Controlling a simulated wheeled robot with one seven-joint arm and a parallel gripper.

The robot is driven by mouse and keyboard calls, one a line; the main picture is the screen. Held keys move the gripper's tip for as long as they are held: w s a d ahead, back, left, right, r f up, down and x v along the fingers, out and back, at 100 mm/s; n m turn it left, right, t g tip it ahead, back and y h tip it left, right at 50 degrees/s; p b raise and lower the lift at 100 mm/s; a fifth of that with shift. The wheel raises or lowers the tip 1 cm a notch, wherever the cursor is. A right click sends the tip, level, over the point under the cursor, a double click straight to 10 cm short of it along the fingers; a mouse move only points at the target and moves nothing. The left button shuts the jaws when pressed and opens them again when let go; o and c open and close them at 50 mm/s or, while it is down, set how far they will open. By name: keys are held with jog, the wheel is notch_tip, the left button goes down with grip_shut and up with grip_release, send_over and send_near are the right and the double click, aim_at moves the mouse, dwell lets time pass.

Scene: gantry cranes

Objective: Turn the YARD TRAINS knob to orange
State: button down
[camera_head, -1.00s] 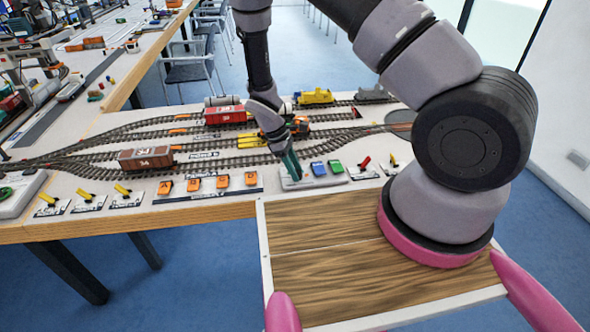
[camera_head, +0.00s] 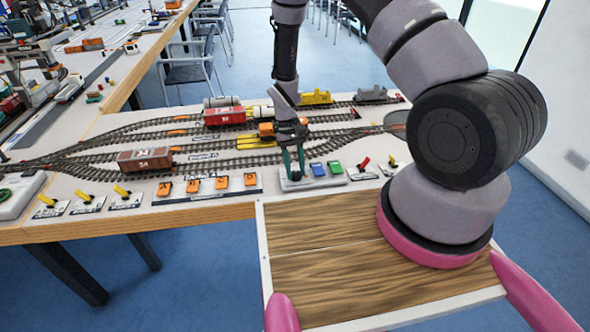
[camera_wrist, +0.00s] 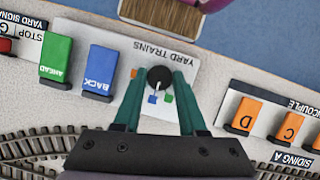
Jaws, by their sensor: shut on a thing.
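The YARD TRAINS panel (camera_wrist: 190,55) is a pale plate with a round black knob (camera_wrist: 160,76) in the wrist view. Orange (camera_wrist: 133,73), blue (camera_wrist: 152,99) and green (camera_wrist: 168,98) marks surround the knob. The knob's white pointer line appears to point toward the blue mark. My gripper (camera_wrist: 160,80) has its teal fingers on either side of the knob and is shut on it. In the head view my gripper (camera_head: 294,172) points down at the left end of the panel (camera_head: 312,184); the knob is mostly hidden there.
Blue BACK (camera_wrist: 100,70) and green AHEAD (camera_wrist: 56,60) levers stand beside the knob. Orange uncouple levers (camera_wrist: 243,115) stand on the other side. Tracks with trains, including a yellow locomotive (camera_head: 316,97), lie behind. My wooden tray is in front of the table.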

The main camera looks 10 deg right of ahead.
jog(key=m+y, duration=0.1)
jog(key=m, duration=0.3)
jog(key=shift+d+m+y, duration=0.2)
jog(key=shift+m+y, duration=0.1)
jog(key=shift+y, duration=0.1)
jog(key=m+y, duration=0.1)
jog(key=m, duration=0.2)
jog(key=shift+m+t, duration=0.3)
jog(key=shift+m, duration=0.1)
jog(key=m+y, duration=0.1)
jog(key=m, duration=0.1)
jog(key=m+t, duration=0.1)
jog(key=m, duration=0.1)
jog(key=shift+s+d+y, duration=0.1)
jog(key=shift+d+y, duration=0.1)
jog(key=shift+y, duration=0.2)
jog(key=shift+m+t+y, duration=0.3)
jog(key=shift+m+t, duration=0.2)
jog(key=shift+m, duration=1.3)
jog(key=shift+c, duration=2.3)
grip_release()
jog(key=shift+s, duration=0.1)
